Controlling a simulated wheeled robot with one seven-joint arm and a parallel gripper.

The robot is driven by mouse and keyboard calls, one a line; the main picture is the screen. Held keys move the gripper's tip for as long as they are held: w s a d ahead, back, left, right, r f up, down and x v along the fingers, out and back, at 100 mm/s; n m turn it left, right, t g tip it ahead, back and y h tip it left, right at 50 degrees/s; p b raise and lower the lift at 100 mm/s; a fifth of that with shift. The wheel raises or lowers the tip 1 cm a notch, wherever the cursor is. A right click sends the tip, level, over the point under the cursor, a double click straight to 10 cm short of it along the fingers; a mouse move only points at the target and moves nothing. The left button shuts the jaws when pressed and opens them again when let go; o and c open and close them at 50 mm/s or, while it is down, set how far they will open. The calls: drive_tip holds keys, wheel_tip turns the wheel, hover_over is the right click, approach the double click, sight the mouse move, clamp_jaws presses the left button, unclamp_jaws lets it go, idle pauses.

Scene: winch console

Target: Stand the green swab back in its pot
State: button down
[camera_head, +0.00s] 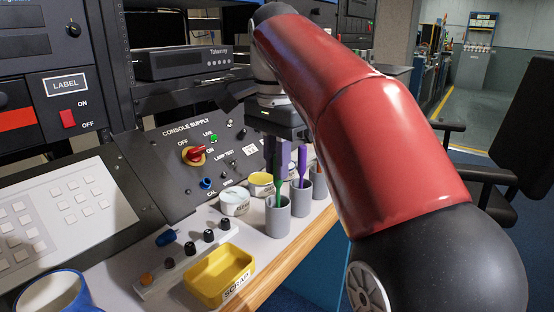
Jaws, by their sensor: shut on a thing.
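The green swab (280,192) hangs point down from my gripper (278,170), which is shut on its upper part. The fingers hide most of its handle. Its lower end shows at the mouth of the nearest grey pot (278,222). I cannot tell how deep inside the pot it is. The pot stands upright near the table's front edge. A purple swab (302,168) stands in the grey pot (301,198) just behind, close beside my gripper.
Another grey pot (319,183) stands farther back, partly hidden by my arm. White (235,205) and yellow-lidded (261,185) tubs stand left of the pots. A yellow SCRAP tray (205,290) and a knob strip (168,268) lie nearer. The console (200,180) rises behind.

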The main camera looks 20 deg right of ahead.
drive_tip(key=shift+f+b, duration=0.4)
drive_tip(key=shift+f, duration=0.1)
drive_tip(key=c, duration=1.3)
unclamp_jaws()
